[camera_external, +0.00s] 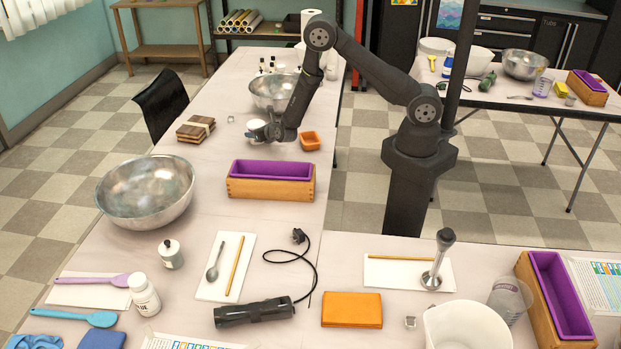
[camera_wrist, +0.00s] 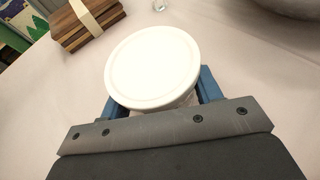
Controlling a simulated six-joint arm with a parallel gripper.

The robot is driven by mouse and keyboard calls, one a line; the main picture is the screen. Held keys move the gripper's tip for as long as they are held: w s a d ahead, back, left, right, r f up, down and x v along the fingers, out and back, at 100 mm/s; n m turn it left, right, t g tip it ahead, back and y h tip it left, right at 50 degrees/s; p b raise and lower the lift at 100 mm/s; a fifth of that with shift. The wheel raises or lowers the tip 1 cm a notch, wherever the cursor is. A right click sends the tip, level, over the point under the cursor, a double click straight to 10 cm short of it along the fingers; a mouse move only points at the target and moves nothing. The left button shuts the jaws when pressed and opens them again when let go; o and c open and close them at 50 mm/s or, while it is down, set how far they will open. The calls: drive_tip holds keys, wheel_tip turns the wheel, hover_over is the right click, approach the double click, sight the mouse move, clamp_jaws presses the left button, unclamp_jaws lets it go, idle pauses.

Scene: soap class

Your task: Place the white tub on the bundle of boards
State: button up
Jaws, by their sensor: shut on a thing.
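The white tub (camera_wrist: 153,68) fills the middle of the wrist view, its round lid facing the camera. My gripper (camera_wrist: 155,98) is shut on the tub, with a blue finger on each side of it. In the external view the tub (camera_external: 256,125) shows small and white at my gripper (camera_external: 263,131), low over the far table; I cannot tell whether it touches the table. The bundle of boards (camera_external: 195,129) is brown with a pale band and lies on the table to the left of my gripper. The bundle also shows at the upper left of the wrist view (camera_wrist: 84,22), apart from the tub.
A small clear cube (camera_external: 231,119) lies between the boards and the tub. A wooden box with a purple liner (camera_external: 270,181) and a large metal bowl (camera_external: 146,190) are nearer.

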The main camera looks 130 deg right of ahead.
drive_tip(key=shift+r, duration=0.15)
drive_tip(key=r, duration=0.9)
drive_tip(key=shift+w+d+r, duration=0.15)
drive_tip(key=shift+d+r, duration=0.05)
drive_tip(key=shift+r, duration=0.1)
drive_tip(key=w+d+r+n+t+y, duration=0.1)
drive_tip(key=w+d+r+n+t, duration=0.15)
drive_tip(key=d, duration=0.65)
drive_tip(key=w+d+r+n+t+y, duration=0.15)
drive_tip(key=w+d+r, duration=0.25)
drive_tip(key=d, duration=0.5)
drive_tip(key=t, duration=0.1)
hover_over(200, 128)
drive_tip(key=shift+n+h, duration=0.3)
drive_tip(key=shift+h, duration=0.15)
wheel_tip(200, 128, down, 7)
drive_tip(key=shift+w+r, duration=0.1)
drive_tip(key=shift+a+f, duration=0.1)
drive_tip(key=shift+f, duration=2)
drive_tip(key=o, duration=1.1)
drive_tip(key=shift+f, duration=0.15)
